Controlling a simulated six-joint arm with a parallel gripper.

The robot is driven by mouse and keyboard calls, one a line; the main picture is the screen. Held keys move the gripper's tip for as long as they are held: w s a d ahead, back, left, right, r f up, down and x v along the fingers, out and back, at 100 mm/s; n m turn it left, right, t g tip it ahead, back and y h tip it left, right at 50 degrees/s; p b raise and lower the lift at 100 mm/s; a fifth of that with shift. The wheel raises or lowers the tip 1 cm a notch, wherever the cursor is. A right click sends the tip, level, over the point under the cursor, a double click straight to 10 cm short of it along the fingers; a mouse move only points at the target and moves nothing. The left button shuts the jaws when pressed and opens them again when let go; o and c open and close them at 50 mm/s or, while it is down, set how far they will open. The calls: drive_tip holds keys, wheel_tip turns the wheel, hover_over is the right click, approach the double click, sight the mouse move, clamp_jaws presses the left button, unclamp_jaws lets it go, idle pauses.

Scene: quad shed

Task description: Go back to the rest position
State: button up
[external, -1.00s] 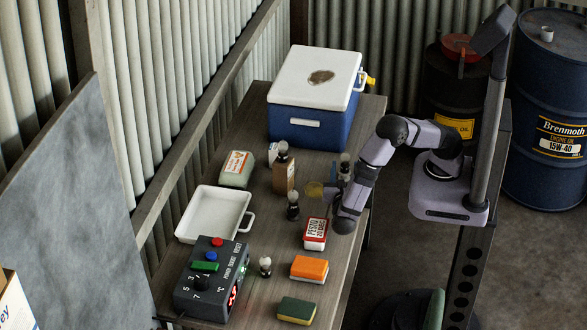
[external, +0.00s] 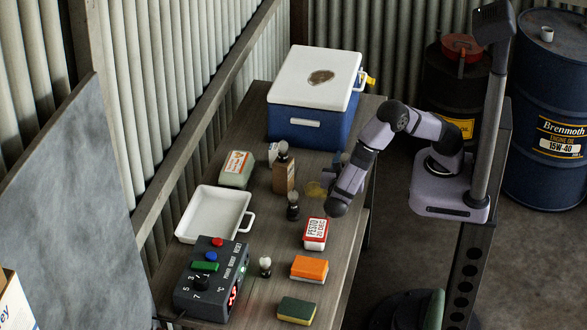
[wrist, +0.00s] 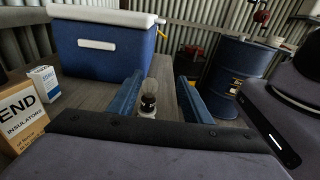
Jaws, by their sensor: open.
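My gripper (external: 336,172) is open and empty above the right side of the bench. Its two blue fingers stand apart in the wrist view (wrist: 160,95). A small brush with a dark handle (wrist: 148,107) shows between and beyond the fingers in the wrist view, apart from them. In the external view that brush is mostly hidden behind my gripper.
Oil drums (external: 548,100) stand behind my base.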

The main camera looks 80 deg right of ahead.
drive_tip(key=s+d+r+m+y+p, duration=0.1)
drive_tip(key=s+d+m+y+p, duration=0.2)
drive_tip(key=m+y, duration=0.5)
drive_tip(key=s+d+r+m+y+p, duration=0.2)
drive_tip(key=s+m+y+p, duration=0.3)
drive_tip(key=m+y, duration=0.4)
drive_tip(key=shift+s+d+r+m+g+p, duration=0.15)
drive_tip(key=shift+d+r+m+g+p, duration=0.15)
drive_tip(key=shift+d+m+p, duration=0.35)
drive_tip(key=shift+a, duration=0.1)
